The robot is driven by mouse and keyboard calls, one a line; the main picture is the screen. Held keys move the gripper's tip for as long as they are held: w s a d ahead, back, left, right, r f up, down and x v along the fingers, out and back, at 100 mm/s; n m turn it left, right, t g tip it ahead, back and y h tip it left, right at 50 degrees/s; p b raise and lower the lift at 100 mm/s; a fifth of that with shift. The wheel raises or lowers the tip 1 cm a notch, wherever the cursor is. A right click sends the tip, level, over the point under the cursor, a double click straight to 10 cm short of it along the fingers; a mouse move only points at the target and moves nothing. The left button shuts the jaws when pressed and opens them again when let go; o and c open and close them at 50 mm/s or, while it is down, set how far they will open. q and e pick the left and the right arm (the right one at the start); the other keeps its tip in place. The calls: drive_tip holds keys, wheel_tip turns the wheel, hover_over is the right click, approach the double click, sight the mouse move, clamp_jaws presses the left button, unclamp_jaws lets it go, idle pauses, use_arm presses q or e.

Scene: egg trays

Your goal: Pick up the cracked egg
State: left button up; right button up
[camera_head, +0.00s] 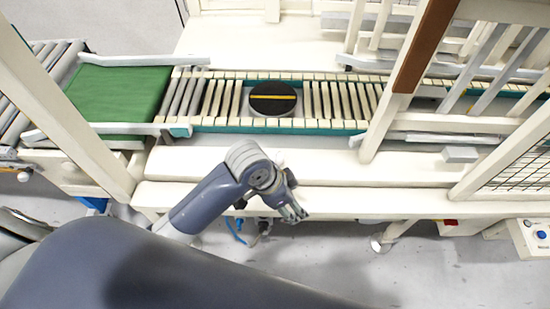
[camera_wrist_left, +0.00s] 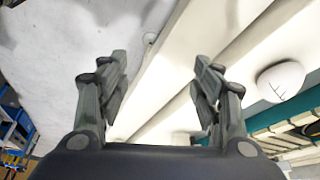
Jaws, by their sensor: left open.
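A white rounded egg (camera_wrist_left: 281,80) with thin dark crack lines shows at the right edge of the left wrist view. It rests on the cream ledge beside the teal conveyor edge. I cannot make it out clearly in the head view. My left gripper (camera_head: 293,212) hangs over the front edge of the cream ledge in the head view. In the left wrist view, the left gripper (camera_wrist_left: 161,72) is open with nothing between its fingers. The egg lies to the right of both fingers, apart from them. My right gripper is not in view.
A roller conveyor (camera_head: 210,98) runs behind the ledge, with a black disc with a yellow stripe (camera_head: 273,98) on it. A green belt (camera_head: 115,93) is at the left. Cream posts (camera_head: 400,95) stand at the right.

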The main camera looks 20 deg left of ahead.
use_arm(q)
drive_tip(key=w+r+m+g+y, duration=0.1)
drive_tip(key=w+r+m, duration=0.25)
drive_tip(key=w, duration=0.25)
drive_tip(key=m+g+y, duration=0.1)
drive_tip(key=m+y, duration=0.2)
approach(276, 155)
drive_tip(key=shift+w+f, duration=0.1)
wheel_tip(276, 155, down, 10)
drive_tip(key=shift+w+a+f+p, duration=0.15)
drive_tip(key=shift+f+p, duration=0.1)
drive_tip(key=shift+p, duration=0.3)
drive_tip(key=c, duration=0.8)
